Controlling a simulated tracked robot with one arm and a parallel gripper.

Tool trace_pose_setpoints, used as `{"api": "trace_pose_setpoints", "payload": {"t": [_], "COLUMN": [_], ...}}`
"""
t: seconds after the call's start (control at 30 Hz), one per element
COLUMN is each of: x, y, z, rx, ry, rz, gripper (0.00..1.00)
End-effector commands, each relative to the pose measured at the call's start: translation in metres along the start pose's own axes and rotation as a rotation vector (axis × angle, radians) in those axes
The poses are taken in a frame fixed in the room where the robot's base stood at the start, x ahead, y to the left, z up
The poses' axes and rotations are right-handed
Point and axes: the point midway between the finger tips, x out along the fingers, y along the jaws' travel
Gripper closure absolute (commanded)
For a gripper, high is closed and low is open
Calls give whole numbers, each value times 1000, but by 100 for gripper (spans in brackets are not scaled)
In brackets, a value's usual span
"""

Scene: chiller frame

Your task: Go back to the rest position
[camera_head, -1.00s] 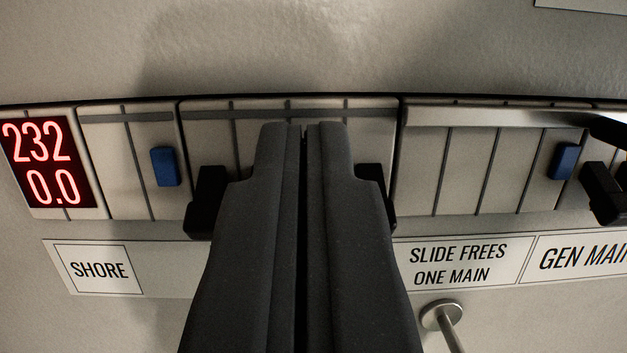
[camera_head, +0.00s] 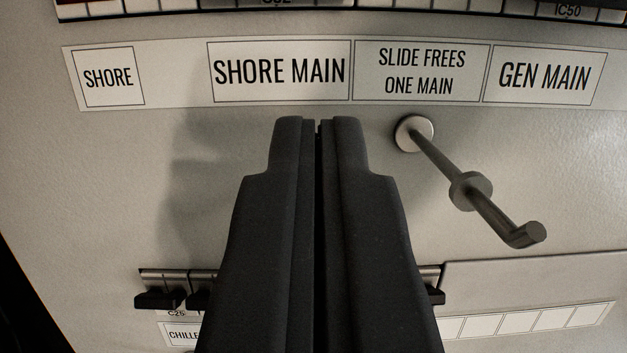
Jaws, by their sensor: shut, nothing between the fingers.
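My gripper (camera_head: 318,122) is in the middle of the camera_head view, shut and empty, its fingers side by side and pointing up the picture. It stands in front of the pale panel, with its tips just below the SHORE MAIN label (camera_head: 279,72) in the picture. How far it is from the panel I cannot tell. The fingers hide part of the panel behind them.
A bent metal rod (camera_head: 470,190) sticks out of the panel to the right of my gripper. Black breaker levers (camera_head: 160,298) show at the lower left. The SLIDE FREES ONE MAIN label (camera_head: 421,72) and GEN MAIN label (camera_head: 545,76) are at upper right.

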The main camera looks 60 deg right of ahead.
Motion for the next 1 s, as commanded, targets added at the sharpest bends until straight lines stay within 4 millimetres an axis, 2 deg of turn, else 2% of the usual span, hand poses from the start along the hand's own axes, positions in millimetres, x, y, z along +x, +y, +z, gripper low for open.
{"api": "trace_pose_setpoints", "payload": {"t": [0.3, 0.37, 0.47, 0.57, 0.73, 0.83, 1.0], "x": [2, 6, 17, 28, 37, 36, 26], "y": [-3, -10, -31, -62, -105, -119, -123], "z": [-2, -7, -20, -49, -117, -162, -242], "rx": [15, 47, 139, 265, 447, 520, 587], "ry": [-8, -24, -75, -141, -224, -257, -287], "rz": [-9, -30, -101, -219, -449, -588, -816], "gripper": [100, 100, 100, 100, 100, 100, 100]}}
